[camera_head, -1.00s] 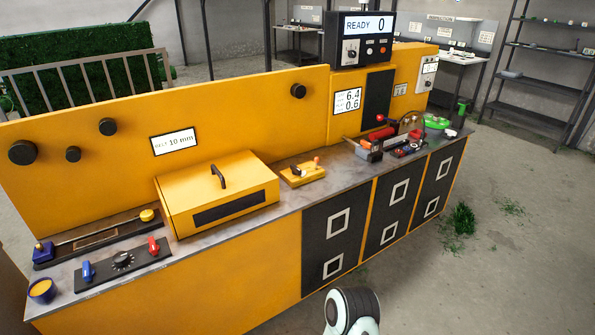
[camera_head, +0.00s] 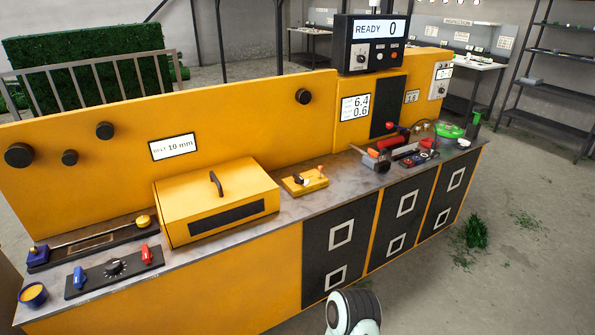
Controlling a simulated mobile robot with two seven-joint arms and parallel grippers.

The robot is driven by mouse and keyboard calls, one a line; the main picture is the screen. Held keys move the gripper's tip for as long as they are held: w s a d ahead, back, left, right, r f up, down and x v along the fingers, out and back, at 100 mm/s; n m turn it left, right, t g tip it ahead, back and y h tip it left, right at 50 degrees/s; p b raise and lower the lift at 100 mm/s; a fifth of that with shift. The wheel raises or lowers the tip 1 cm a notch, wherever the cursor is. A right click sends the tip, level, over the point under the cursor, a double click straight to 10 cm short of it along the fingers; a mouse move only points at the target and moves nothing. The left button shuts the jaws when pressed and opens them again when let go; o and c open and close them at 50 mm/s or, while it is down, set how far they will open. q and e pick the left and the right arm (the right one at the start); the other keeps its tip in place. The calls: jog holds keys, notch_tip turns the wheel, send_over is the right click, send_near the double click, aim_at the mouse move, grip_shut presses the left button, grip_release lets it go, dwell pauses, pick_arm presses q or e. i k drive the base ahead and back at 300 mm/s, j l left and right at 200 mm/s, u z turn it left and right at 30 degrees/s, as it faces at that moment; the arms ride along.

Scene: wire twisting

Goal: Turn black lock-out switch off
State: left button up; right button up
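Several controls are on the yellow machine bench, and I cannot tell for sure which is the black lock-out switch. A black panel (camera_head: 92,283) at the front left carries a black round knob (camera_head: 115,267) between a blue lever (camera_head: 80,277) and a red lever (camera_head: 146,254). A small yellow block (camera_head: 292,187) on the bench top has a dark and white piece and an orange-red knob (camera_head: 321,169). A grey box (camera_head: 440,80) with a dial is on the far right end. Both grippers are out of view; a white and black part of my arm shows at the bottom.
A yellow box with a handle (camera_head: 216,184) stands on the bench. A display (camera_head: 375,30) reads READY 0. Red and grey tools and a green round item (camera_head: 450,131) crowd the right end. Floor right of the bench is mostly clear, with grass clippings (camera_head: 472,233).

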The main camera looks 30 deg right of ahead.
aim_at(299, 180)
jog(key=i+l+u, duration=0.1)
jog(key=l+u, duration=0.15)
jog(key=l, duration=0.85)
jog(key=l+u, duration=0.3)
jog(key=l, duration=0.8)
